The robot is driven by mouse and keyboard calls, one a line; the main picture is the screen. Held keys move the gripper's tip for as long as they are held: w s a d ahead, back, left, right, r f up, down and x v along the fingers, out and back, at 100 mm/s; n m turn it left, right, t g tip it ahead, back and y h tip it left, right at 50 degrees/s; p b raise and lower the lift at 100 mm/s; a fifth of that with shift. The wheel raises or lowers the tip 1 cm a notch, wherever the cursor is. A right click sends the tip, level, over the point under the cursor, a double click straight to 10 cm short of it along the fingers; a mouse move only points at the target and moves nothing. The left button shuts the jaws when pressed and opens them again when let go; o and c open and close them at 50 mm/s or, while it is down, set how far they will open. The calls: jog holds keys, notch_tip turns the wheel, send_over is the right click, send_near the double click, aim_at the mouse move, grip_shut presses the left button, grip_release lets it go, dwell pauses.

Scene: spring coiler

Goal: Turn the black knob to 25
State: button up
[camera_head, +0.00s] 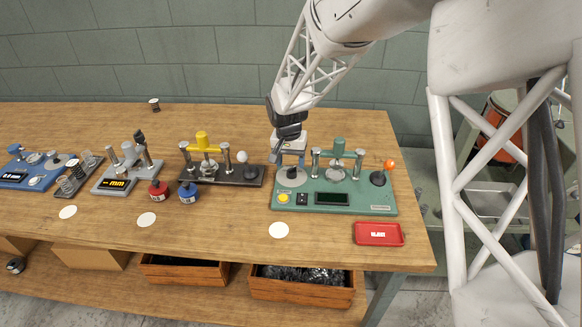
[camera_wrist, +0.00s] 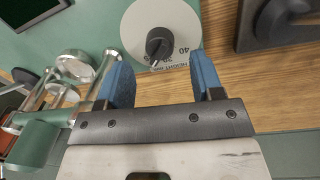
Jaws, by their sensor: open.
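The green coiler machine (camera_head: 338,208) stands on the bench under my arm. Its black knob (camera_wrist: 158,43) sits on a round grey dial (camera_wrist: 182,22) with printed numbers; 40 is readable, and others are partly hidden or too small. The knob's pointer is at the lower side of the dial in the wrist view, towards my gripper. In the head view the dial (camera_head: 291,178) is at the machine's left rear. My gripper (camera_wrist: 157,62) is open, its two blue fingers apart at either side below the knob in the wrist view.
The machine carries a yellow button (camera_head: 283,198), a dark display (camera_head: 332,199), green-topped posts and an orange-tipped lever (camera_head: 389,166). A red tray (camera_head: 379,234) lies in front at right. Another machine with a yellow top (camera_head: 203,142) stands to the left.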

aim_at(292, 173)
jog(key=shift+a+r, duration=0.1)
jog(key=shift+r, duration=1.9)
jog(key=shift+s+d+r, duration=0.2)
jog(key=shift+s+d, duration=0.15)
jog(key=shift+s, duration=0.15)
jog(key=s+d+r, duration=0.9)
jog(key=s+d, duration=0.1)
jog(key=s+d+r+t, duration=0.1)
jog(key=s+d, duration=0.3)
jog(key=s, duration=0.4)
jog(key=s+d+r, duration=0.3)
jog(key=s+d, duration=0.2)
jog(key=s, duration=0.4)
jog(key=s+d+r+n+t, duration=0.1)
jog(key=s+d, duration=0.3)
jog(key=s, duration=0.4)
jog(key=shift+s+d+r+t, duration=0.3)
jog(key=shift+d+r, duration=0.1)
jog(key=shift+r, duration=0.1)
